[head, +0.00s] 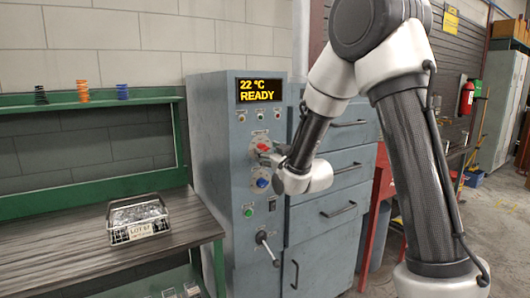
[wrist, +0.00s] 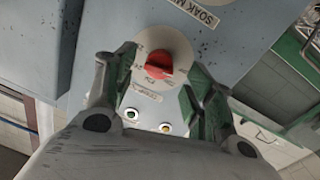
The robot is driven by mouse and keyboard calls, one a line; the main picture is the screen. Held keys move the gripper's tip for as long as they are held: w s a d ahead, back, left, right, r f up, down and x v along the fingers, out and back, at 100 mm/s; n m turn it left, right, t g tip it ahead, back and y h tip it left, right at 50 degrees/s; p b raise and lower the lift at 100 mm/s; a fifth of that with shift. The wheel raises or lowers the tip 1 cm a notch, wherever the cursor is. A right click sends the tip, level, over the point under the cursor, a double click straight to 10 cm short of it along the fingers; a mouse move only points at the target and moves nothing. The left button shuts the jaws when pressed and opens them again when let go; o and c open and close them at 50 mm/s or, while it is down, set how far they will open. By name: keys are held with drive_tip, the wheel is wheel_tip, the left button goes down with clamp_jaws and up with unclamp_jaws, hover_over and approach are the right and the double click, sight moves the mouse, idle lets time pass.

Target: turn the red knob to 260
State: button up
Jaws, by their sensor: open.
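The red knob (head: 262,147) is on the front panel of the grey-blue machine, above a blue knob (head: 262,183). In the wrist view the red knob (wrist: 158,64) sits on a round pale dial plate with printed numbers too small to read surely. My gripper (head: 270,155) is in front of the panel at the red knob's height. In the wrist view its two fingers (wrist: 157,75) stand open, one on each side of the knob. I cannot tell whether either finger touches it. The display (head: 261,91) reads 22 °C and READY.
A wire basket (head: 137,220) with a lot label stands on the bench (head: 60,255) at left. Coloured springs (head: 82,91) stand on the green shelf. Grey drawers (head: 335,180) are right of the panel.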

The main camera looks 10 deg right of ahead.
sight(263, 149)
drive_tip(key=x, duration=0.3)
drive_tip(key=c, duration=1)
